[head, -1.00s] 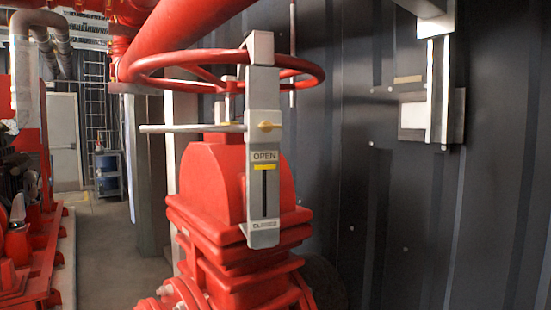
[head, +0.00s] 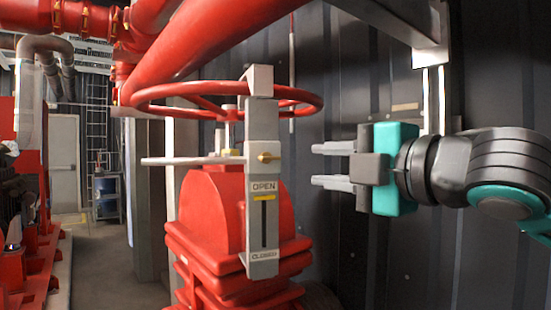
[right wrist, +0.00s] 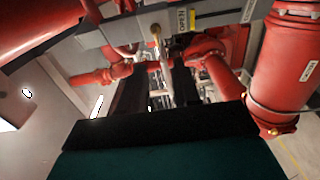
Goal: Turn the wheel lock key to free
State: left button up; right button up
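The brass lock key (head: 267,157) sticks out of the grey metal bracket (head: 263,210) on the red valve. The bracket hooks over the red handwheel (head: 142,97) and carries an OPEN/CLOSED scale with a yellow mark near OPEN. My right gripper (head: 328,166) comes in from the right, open and empty, its fingers pointing left at the key with a gap between. In the right wrist view the key (right wrist: 157,34) shows beyond the dark fingers (right wrist: 158,85), between them. My left gripper is not in view.
A thin metal rod (head: 190,161) runs left from the bracket at key height. A large red pipe (head: 215,40) crosses above the wheel. A dark corrugated wall (head: 390,260) stands behind my right arm. Open floor (head: 105,260) lies at the left.

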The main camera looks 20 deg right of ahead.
aim_at(275, 158)
jog(key=x, duration=0.4)
jog(key=p+x, duration=0.1)
jog(key=x, duration=0.7)
jog(key=shift+w+d+r, duration=0.1)
jog(key=shift+w+r, duration=0.15)
jog(key=shift+w, duration=0.05)
jog(key=shift+s, duration=0.1)
grip_shut()
